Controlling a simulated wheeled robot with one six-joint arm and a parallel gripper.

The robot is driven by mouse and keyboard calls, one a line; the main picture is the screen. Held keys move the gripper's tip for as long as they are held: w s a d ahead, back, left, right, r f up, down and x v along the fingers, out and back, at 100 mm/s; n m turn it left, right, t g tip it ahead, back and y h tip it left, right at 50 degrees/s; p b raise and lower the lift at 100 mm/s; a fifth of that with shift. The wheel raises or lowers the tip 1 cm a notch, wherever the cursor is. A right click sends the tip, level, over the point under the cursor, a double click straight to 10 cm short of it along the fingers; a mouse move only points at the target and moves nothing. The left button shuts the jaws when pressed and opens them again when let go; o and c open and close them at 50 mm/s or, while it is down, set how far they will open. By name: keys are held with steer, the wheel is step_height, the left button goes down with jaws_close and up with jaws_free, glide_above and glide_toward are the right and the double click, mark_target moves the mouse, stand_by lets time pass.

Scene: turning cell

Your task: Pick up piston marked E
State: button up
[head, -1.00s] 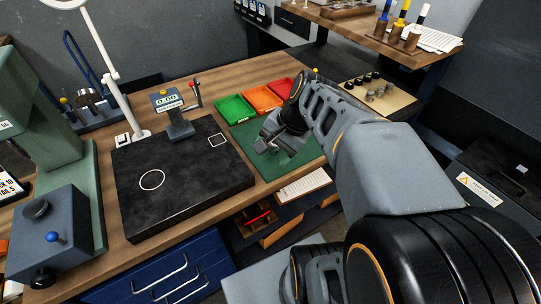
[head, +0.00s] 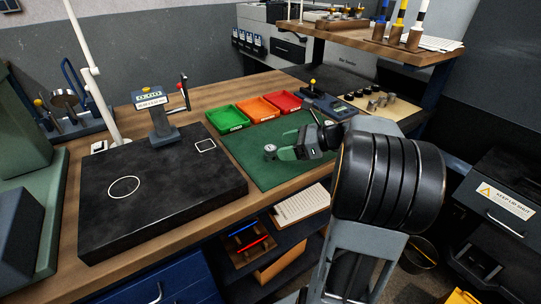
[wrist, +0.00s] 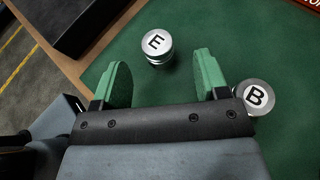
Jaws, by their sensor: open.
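The piston marked E (wrist: 156,46) is a short silver cylinder standing upright on the green mat (wrist: 130,30) in the wrist view, with a black letter on its white top. My gripper (wrist: 158,75) is open, and the piston stands just beyond the fingertips, roughly midway between them. A second piston, marked B (wrist: 256,97), stands just outside the right finger. In the head view a small piston (head: 270,150) shows beside my gripper (head: 285,153); its letter is too small to read there.
Green (head: 226,119), orange (head: 257,109) and red (head: 284,102) trays line the mat's back edge. A black surface plate (head: 160,190) with a gauge stand (head: 160,125) is at left. More small parts stand on a beige board (head: 385,108) at right.

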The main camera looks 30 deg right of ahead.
mark_target(266, 150)
steer(key=shift+b+x, duration=0.4)
steer(key=shift+x, duration=3.05)
steer(key=shift+s, duration=0.1)
steer(key=c, duration=1.1)
